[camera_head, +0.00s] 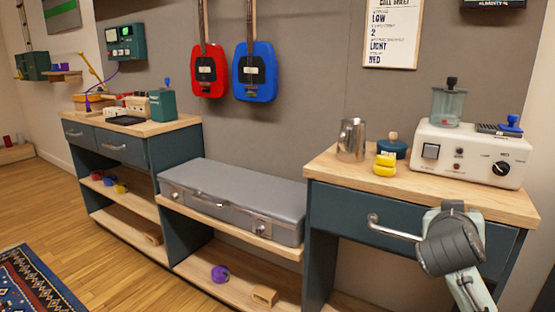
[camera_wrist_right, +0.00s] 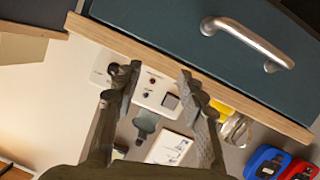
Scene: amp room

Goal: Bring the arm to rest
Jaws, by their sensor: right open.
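My right arm (camera_head: 452,245) comes in at the lower right of the head view, in front of the right cabinet's drawer and just right of its handle. Its gripper fingers cannot be made out there. In the right wrist view my right gripper (camera_wrist_right: 160,74) is open, with nothing between its fingers. The drawer front (camera_wrist_right: 180,35) and its metal handle (camera_wrist_right: 248,42) show beyond the fingertips at the top of that view. I cannot tell whether the arm touches the cabinet. My left gripper is not in view.
A grey case (camera_head: 230,195) lies on the middle shelf. Open floor (camera_head: 110,255) is at left.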

